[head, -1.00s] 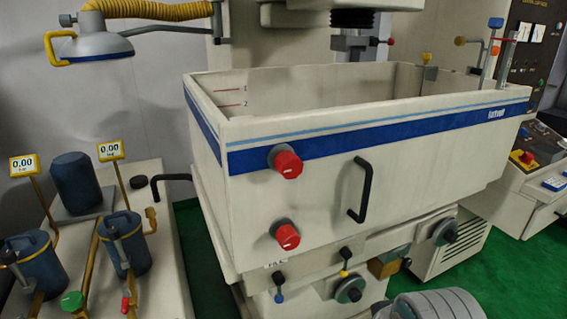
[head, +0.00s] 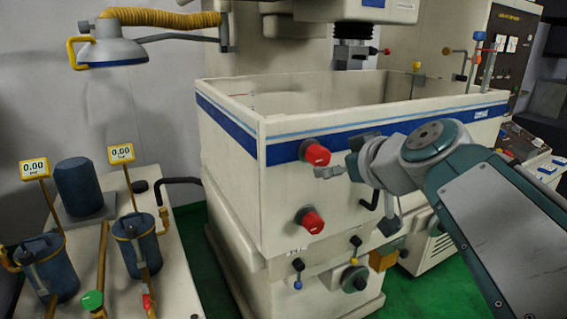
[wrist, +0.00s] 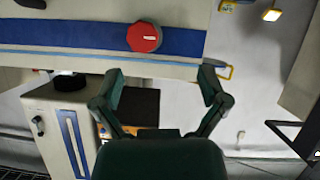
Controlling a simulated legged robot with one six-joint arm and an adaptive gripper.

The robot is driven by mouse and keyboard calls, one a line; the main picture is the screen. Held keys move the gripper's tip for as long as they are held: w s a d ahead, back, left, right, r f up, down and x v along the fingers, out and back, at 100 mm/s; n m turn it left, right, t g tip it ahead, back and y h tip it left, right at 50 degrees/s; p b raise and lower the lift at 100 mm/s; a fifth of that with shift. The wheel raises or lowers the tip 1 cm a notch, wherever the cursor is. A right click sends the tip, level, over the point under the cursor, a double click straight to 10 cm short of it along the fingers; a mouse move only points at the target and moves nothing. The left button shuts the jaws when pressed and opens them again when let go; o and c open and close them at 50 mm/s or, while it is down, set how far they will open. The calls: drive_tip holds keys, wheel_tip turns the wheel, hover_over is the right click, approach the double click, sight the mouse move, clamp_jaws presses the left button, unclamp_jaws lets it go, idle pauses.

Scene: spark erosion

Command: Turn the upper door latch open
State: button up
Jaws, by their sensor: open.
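The upper door latch is a red round knob (head: 316,154) on the blue stripe of the white tank's (head: 340,215) front. In the wrist view a red knob (wrist: 144,37) on the blue stripe shows above and between my fingertips. A lower red latch knob (head: 311,221) sits below it in the head view. My gripper (head: 352,203) is in front of the tank, just right of the upper latch, with fingers spread. In the wrist view my gripper (wrist: 162,85) is open and empty. I see no contact with the latch.
A black handle (head: 370,196) on the tank front is partly hidden by my gripper. A lamp with a yellow hose (head: 165,18) hangs upper left. A bench with blue canisters (head: 135,245) stands left. Green floor (head: 197,232) shows between bench and tank.

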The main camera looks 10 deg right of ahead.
sight(323, 155)
drive_tip(key=shift+t, duration=0.3)
drive_tip(key=x, duration=0.6)
drive_tip(key=r+x, duration=0.1)
drive_tip(key=x, duration=0.2)
drive_tip(key=shift+w+d+f, duration=0.1)
drive_tip(key=shift+w+d, duration=0.2)
drive_tip(key=shift+w, duration=0.35)
drive_tip(key=shift+w+f, duration=0.1)
drive_tip(key=shift+w, duration=0.2)
drive_tip(key=shift+w+d+f, duration=0.1)
drive_tip(key=shift+w+d, duration=0.05)
drive_tip(key=shift+d, duration=0.75)
drive_tip(key=shift+a, duration=0.45)
drive_tip(key=c, duration=1.1)
